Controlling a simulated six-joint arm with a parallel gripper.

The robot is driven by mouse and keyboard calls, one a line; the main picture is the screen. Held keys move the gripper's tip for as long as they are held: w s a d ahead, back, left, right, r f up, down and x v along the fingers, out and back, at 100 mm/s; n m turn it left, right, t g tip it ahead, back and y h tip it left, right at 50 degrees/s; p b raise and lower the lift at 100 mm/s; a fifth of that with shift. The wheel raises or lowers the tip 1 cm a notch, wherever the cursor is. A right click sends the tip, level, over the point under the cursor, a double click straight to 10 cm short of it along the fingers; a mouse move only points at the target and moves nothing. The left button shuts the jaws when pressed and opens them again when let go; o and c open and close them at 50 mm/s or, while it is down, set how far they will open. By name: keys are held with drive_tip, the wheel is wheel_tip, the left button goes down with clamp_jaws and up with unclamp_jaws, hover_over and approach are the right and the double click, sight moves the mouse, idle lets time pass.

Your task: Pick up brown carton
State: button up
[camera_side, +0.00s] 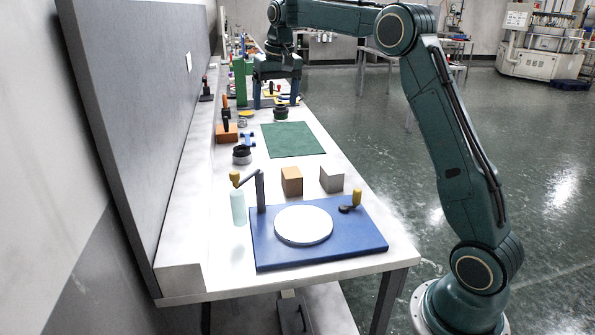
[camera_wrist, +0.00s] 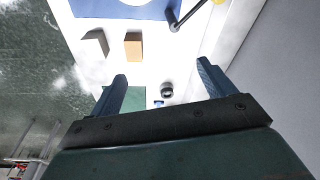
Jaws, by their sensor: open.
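The brown carton (camera_side: 291,181) is a small box standing upright on the white bench, just behind the blue board. It also shows in the wrist view (camera_wrist: 133,46), beyond my fingertips and left of the middle. My gripper (camera_side: 277,104) hangs over the far part of the bench, well away from the carton, with its fingers pointing down. In the wrist view my gripper (camera_wrist: 163,72) has its two fingers wide apart with nothing between them at the tips. The carton's faces toward the camera are in plain view.
A grey box (camera_side: 332,178) stands right of the carton. The blue board (camera_side: 350,240) carries a white disc (camera_side: 304,225) and a post with a yellow knob. A pale bottle (camera_side: 238,207) stands at left. A green mat (camera_side: 293,139) lies clear behind the carton. A dark round part (camera_side: 242,155) sits left.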

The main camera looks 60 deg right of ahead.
drive_tip(key=w+d+f+m+g, duration=0.1)
drive_tip(key=w+d+f, duration=0.2)
drive_tip(key=d+f, duration=0.15)
drive_tip(key=w+d+f+m, duration=0.1)
drive_tip(key=w+d+f, duration=0.1)
drive_tip(key=d+f, duration=0.25)
drive_tip(key=m, duration=0.1)
hover_over(292, 172)
wheel_tip(292, 172, down, 10)
drive_tip(key=shift+d+g+y, duration=0.1)
drive_tip(key=shift+g+y, duration=0.2)
drive_tip(key=shift+g, duration=0.1)
drive_tip(key=shift+f, duration=0.15)
drive_tip(key=shift+w+f, duration=0.1)
drive_tip(key=shift+f, duration=3.95)
drive_tip(key=shift+f, duration=2.75)
drive_tip(key=c, duration=1.1)
